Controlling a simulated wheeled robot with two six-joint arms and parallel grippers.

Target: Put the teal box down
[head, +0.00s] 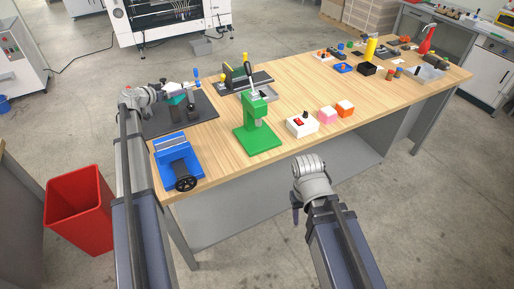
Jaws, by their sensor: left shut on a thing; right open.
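The teal box (178,100) is a small teal patch at the far left end of the table, partly hidden by my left gripper. My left gripper (183,108) is shut on it, over the dark mat (209,108). I cannot tell whether the box touches the mat or hangs just above it. My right gripper (296,213) is in front of the table's near edge, open and apart from everything on the table.
A blue vise (177,151) and a green press (258,132) stand near the mat. A white switch box (302,125), a pink block (327,115) and an orange block (345,108) sit to the right. Bare wood (300,88) lies behind them. A red bin (80,207) stands on the floor.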

